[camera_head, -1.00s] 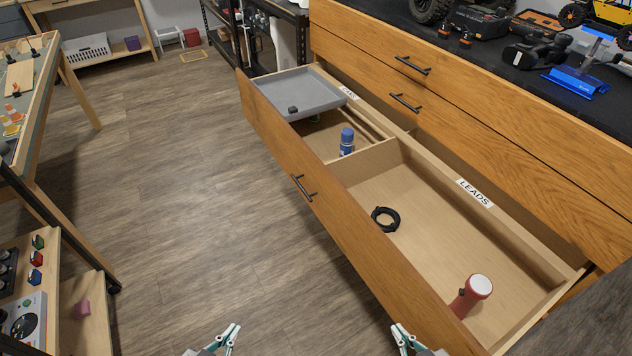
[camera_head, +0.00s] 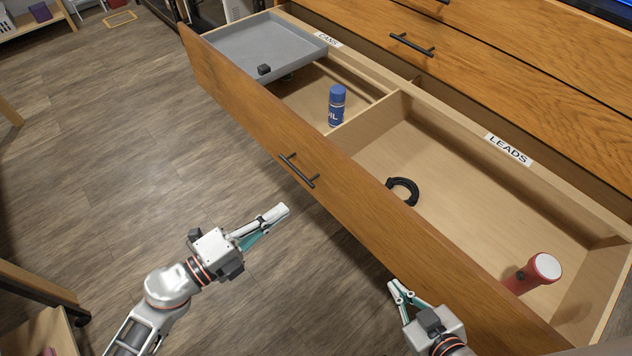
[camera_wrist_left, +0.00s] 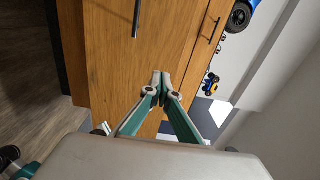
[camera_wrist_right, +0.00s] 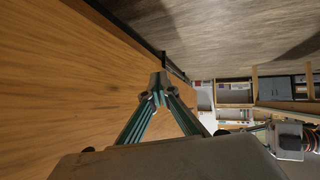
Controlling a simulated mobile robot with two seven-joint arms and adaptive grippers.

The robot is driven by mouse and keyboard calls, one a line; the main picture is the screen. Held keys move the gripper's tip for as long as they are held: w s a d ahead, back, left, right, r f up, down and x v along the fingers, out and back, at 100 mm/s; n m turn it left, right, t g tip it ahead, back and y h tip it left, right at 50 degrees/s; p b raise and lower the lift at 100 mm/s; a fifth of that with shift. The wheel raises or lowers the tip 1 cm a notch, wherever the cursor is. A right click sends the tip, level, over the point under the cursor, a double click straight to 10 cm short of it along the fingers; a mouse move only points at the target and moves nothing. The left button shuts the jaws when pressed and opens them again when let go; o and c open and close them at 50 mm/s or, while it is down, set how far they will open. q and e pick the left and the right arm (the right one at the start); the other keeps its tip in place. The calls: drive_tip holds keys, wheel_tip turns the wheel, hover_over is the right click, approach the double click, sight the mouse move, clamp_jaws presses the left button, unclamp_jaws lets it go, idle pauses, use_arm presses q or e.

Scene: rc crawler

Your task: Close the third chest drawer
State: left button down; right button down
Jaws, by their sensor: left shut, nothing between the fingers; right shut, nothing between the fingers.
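The third drawer (camera_head: 262,121) is pulled far out of the wooden chest (camera_head: 480,62). Its front carries a black bar handle (camera_head: 298,170). My left gripper (camera_head: 282,210) is shut and empty, over the floor in front of the drawer front, just below and left of the handle. In the left wrist view its closed tips (camera_wrist_left: 160,76) point at wooden fronts. My right gripper (camera_head: 394,286) is shut and empty, close to the near right part of the drawer front. In the right wrist view its tips (camera_wrist_right: 157,80) lie beside a wooden surface; contact cannot be told.
Inside the drawer are a grey tray (camera_head: 270,48), a blue can (camera_head: 337,105), a black cable coil (camera_head: 403,190) and a red flashlight (camera_head: 533,273). The drawer above has a handle (camera_head: 411,44) and looks shut. The floor (camera_head: 120,150) to the left is clear.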

use_arm(q)
approach(336, 172)
drive_tip(key=x, duration=0.5)
drive_tip(key=shift+d+b, duration=0.1)
drive_tip(key=shift+b, duration=0.25)
drive_tip(key=shift+x, duration=0.8)
use_arm(e)
drive_tip(key=shift+w+a+r, duration=0.1)
drive_tip(key=shift+w+a, duration=0.1)
drive_tip(key=shift+w, duration=0.05)
drive_tip(key=shift+s+d, duration=0.1)
